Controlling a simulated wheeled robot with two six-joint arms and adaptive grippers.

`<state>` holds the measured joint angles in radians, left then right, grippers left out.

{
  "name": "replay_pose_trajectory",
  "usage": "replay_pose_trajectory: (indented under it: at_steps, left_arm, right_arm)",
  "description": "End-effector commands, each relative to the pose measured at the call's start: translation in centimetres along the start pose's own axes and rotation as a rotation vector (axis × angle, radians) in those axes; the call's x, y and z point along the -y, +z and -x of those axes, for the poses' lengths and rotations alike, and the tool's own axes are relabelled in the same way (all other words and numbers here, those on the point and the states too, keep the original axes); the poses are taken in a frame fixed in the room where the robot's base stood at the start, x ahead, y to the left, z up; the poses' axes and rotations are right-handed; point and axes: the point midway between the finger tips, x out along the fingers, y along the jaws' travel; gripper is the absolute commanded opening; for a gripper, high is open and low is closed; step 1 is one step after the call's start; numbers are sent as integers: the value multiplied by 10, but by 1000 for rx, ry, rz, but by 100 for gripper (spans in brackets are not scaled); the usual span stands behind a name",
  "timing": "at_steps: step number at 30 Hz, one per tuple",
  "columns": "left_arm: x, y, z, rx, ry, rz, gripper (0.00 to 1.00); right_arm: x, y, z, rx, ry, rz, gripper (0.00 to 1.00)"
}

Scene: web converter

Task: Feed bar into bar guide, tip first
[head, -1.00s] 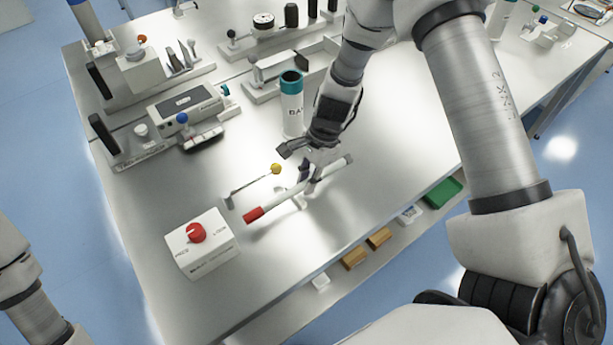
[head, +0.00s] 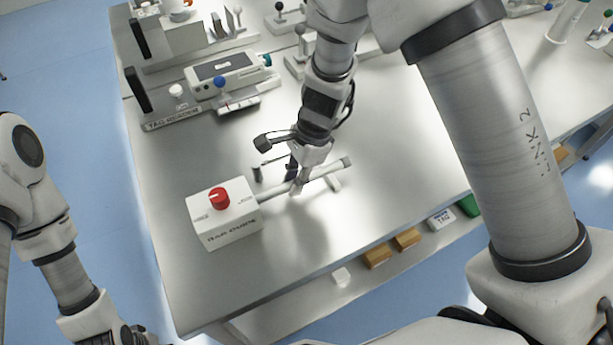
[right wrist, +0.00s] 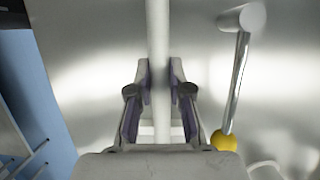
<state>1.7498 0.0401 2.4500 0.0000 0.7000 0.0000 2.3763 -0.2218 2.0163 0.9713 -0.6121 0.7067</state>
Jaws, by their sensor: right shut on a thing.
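The pale grey bar (head: 329,171) lies slanted low over the bench, with a darker cap at its right end. My right gripper (head: 297,187) is shut on it near its middle; in the right wrist view the bar (right wrist: 158,40) runs between the two fingers (right wrist: 160,95). The bar's left end meets the right side of a white box with a red knob (head: 223,228), which appears to be the bar guide. No red tip shows; how deep the bar sits cannot be told. Of my left arm, no fingers show.
A thin metal rod with a yellow ball (right wrist: 235,85) stands beside the bar. A grey instrument (head: 221,68) and small holders occupy the back of the bench. The bench (head: 400,120) is clear to the right. Brown boxes (head: 378,256) sit on the lower shelf.

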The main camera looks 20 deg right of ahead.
Motion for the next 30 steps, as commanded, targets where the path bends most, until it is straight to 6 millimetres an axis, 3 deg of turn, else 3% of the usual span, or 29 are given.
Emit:
replay_pose_trajectory:
  at_steps: [29, 30]
  left_arm:
    - [0, 0, -8, 0, 0, 0, 48]
    - [0, 0, -8, 0, 0, 0, 48]
  right_arm:
    - [0, 1, -11, 0, -1, 0, 0]
    - [0, 1, -11, 0, -1, 0, 26]
